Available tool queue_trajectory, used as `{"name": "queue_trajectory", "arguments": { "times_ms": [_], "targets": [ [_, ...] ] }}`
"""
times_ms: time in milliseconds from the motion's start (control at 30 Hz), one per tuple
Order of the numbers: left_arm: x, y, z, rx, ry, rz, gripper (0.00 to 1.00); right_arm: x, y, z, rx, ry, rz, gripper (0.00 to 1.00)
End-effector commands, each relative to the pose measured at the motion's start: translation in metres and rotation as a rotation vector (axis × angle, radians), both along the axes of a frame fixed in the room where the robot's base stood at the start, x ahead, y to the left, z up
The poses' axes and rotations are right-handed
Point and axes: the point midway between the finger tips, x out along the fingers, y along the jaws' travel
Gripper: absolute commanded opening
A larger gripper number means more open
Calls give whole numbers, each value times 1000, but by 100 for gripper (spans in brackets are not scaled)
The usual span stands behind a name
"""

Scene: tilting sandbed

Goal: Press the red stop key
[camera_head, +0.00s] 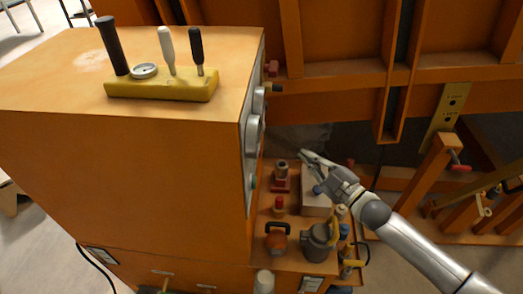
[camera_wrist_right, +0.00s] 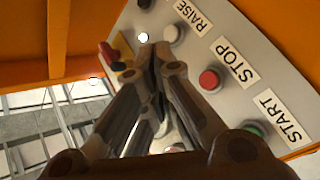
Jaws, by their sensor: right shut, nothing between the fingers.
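The red stop key (camera_wrist_right: 209,79) is a round red button beside the STOP label (camera_wrist_right: 236,62) on a grey panel (camera_wrist_right: 225,22) in the right wrist view. My right gripper (camera_wrist_right: 157,52) is shut and empty. In that view its fingertips lie up and left of the red key, nearer the pale button (camera_wrist_right: 173,33) by the RAISE label (camera_wrist_right: 193,16). I cannot tell whether they touch the panel. In the head view the right gripper (camera_head: 303,155) is right of the orange cabinet (camera_head: 130,160); the red key cannot be made out there. My left gripper is not in view.
A green button (camera_wrist_right: 254,128) sits by the START label (camera_wrist_right: 279,117). A black-and-red knob (camera_wrist_right: 108,52) is left of the fingers. In the head view, a kettle-like can (camera_head: 317,243) and several small items stand below the right gripper. Orange beams lie behind.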

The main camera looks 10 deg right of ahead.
Motion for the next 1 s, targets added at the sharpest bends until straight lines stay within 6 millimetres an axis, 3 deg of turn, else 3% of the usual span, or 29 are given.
{"name": "queue_trajectory", "arguments": {
  "times_ms": [367,800,1000],
  "targets": [
    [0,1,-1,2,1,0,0,3,11,-1,3,2,-2,0],
    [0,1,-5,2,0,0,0,19,68,-1,5,2,-1,0],
    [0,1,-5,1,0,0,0,24,81,-1,1,3,-2,0]
  ]
}}
